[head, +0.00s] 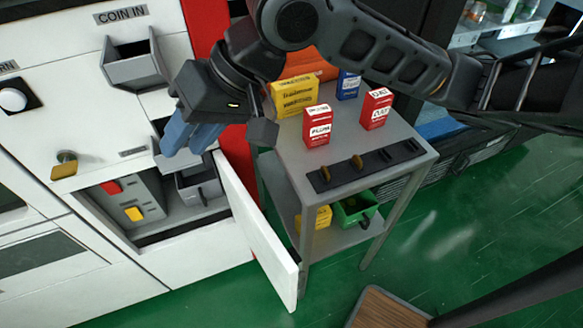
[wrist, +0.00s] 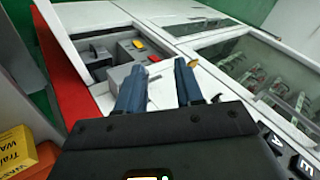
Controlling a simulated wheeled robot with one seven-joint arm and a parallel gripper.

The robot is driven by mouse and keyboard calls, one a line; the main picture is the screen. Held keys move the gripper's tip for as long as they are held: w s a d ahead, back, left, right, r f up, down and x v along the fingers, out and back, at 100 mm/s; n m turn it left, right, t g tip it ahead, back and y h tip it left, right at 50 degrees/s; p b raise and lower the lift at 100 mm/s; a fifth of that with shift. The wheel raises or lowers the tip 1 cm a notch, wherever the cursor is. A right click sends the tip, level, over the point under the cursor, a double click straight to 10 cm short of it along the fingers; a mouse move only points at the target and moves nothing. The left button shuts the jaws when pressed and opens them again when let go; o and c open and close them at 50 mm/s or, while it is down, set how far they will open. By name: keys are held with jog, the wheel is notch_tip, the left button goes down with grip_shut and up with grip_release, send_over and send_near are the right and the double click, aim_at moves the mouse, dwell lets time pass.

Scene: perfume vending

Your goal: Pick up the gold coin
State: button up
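Two gold coins stand upright in a black slotted holder (head: 370,168) at the front of the small grey table. One is the left coin (head: 325,174); the other coin (head: 357,161) is just right of it. My gripper (head: 188,150) is left of the table, in front of the white machine, with its blue fingers pointing down. In the wrist view my gripper (wrist: 160,75) has its fingers apart, and no coin shows between them. The coins are not visible in the wrist view.
The white machine has a coin-in tray (head: 135,68), a brass knob (head: 64,168) and an open compartment with red (head: 112,187) and yellow (head: 134,213) buttons. Its open door (head: 255,230) juts toward the table. Perfume boxes (head: 318,126) stand behind the holder.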

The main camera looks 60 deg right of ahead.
jog(key=s+d+f+m+g+h, duration=0.25)
jog(key=s+d+f, duration=0.3)
jog(key=d, duration=0.35)
jog(key=m+g+h, duration=0.1)
jog(key=g+h, duration=0.2)
send_over(326, 168)
jog(key=shift+s+a+f, duration=0.1)
jog(key=shift+f, duration=0.4)
jog(key=shift+s+a+f, duration=0.1)
jog(key=shift+f, duration=0.35)
jog(key=shift+s+d+f, duration=0.1)
jog(key=shift+d+f, duration=0.05)
jog(key=shift+f, duration=0.15)
jog(key=shift+w+f, duration=0.15)
jog(key=shift+f, duration=1.65)
jog(key=shift+w+f, duration=0.15)
jog(key=shift+f, duration=1.6)
jog(key=shift+c, duration=0.5)
grip_shut()
